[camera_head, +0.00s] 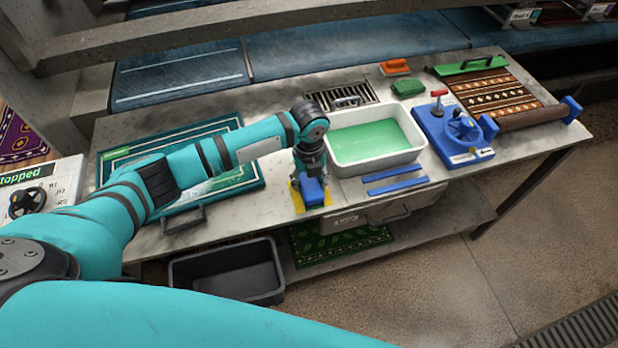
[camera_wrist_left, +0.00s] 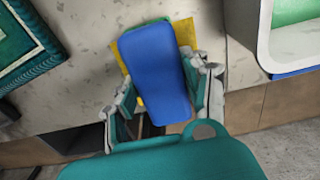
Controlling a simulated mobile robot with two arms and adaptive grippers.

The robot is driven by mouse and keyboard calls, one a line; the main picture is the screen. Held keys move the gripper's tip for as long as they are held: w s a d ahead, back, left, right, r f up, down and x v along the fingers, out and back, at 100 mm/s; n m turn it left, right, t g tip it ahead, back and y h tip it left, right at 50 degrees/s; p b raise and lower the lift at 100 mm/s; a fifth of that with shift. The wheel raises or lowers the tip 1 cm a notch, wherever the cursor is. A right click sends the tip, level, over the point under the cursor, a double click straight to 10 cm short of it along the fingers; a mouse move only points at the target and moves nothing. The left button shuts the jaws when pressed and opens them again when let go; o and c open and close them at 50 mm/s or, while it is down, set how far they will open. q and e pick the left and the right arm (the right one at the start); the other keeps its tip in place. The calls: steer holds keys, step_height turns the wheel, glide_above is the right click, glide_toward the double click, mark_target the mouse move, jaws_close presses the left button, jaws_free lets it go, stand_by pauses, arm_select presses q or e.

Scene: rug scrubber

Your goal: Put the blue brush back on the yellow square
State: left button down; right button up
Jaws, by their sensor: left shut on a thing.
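The blue brush (camera_head: 312,191) is in my left gripper (camera_head: 309,176), at the front edge of the bench. In the left wrist view the brush (camera_wrist_left: 157,75) lies between the two fingers of the left gripper (camera_wrist_left: 165,100), which are shut on its sides. The yellow square (camera_head: 297,197) is under the brush, and its edges show around it; its corner also shows in the left wrist view (camera_wrist_left: 184,32). The brush covers most of the square. I cannot tell whether the brush touches it. My right gripper is not in view.
A white tray of green liquid (camera_head: 416,148) stands right of the brush, with two blue strips (camera_head: 396,186) in front. A blue hand-wheel device (camera_head: 437,138) is farther right. A green-bordered panel (camera_head: 233,191) lies left. A black bin (camera_head: 270,296) is below the bench.

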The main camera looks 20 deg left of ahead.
mark_target(309, 180)
arm_select(q)
steer(key=shift+f, duration=0.15)
steer(key=c, duration=0.6)
jaws_free()
steer(key=shift+r, duration=0.3)
step_height(309, 180, up, 12)
steer(key=shift+f+b, duration=0.1)
steer(key=shift+b, duration=0.95)
